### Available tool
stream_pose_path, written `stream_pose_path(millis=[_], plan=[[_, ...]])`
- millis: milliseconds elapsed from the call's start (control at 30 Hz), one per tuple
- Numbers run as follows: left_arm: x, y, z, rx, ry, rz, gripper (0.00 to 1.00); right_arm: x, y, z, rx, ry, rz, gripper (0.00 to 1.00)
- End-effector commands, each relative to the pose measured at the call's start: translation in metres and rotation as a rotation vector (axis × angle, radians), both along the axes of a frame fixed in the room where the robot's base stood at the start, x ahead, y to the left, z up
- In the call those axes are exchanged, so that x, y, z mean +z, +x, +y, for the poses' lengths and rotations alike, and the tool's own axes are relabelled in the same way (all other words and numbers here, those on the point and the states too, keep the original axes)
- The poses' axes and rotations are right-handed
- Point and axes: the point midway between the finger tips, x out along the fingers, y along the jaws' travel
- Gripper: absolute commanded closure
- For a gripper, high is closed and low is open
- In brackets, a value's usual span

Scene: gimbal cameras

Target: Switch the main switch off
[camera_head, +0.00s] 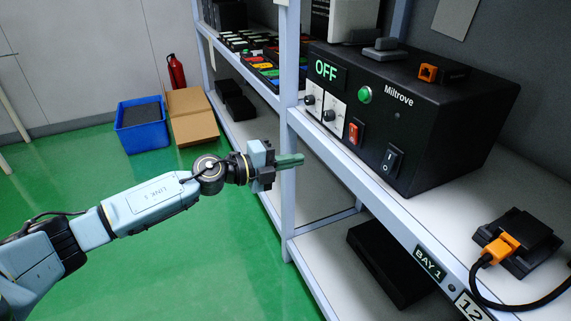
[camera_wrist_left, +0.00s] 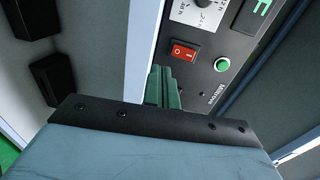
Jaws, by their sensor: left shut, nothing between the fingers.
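No label in view says which is the main switch. The red switch (camera_wrist_left: 183,53) also shows in the left wrist view; the black one does not. My left gripper (camera_head: 302,160) is shut and empty, in front of the shelf post, left of both switches and apart from them. Its green fingers (camera_wrist_left: 163,86) point toward the panel. My right gripper is out of view.
A green round button (camera_head: 365,95) and two dials (camera_head: 330,115) are on the panel. The pale shelf post (camera_head: 290,200) and shelf edge (camera_head: 350,185) are close to the gripper. An orange plug (camera_head: 500,248) with a black cable lies at the right. The green floor is open at left.

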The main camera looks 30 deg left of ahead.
Motion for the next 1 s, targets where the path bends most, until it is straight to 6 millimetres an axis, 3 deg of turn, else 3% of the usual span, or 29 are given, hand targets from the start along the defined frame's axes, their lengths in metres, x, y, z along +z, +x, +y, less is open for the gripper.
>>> stream_pose_path(millis=[200,767,867,967,1000], plan=[[-0.003,-0.011,0.009,-0.001,0.001,0.000,1.00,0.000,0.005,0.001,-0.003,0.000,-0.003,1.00],[-0.004,-0.012,0.010,0.004,-0.004,0.004,1.00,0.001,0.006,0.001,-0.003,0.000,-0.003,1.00],[-0.022,-0.008,0.018,0.049,-0.049,0.042,1.00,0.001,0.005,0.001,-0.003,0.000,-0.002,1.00],[-0.067,-0.003,0.037,0.162,-0.148,0.132,1.00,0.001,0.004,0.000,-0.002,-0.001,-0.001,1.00],[-0.092,-0.003,0.048,0.224,-0.196,0.182,1.00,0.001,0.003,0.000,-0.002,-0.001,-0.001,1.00]])
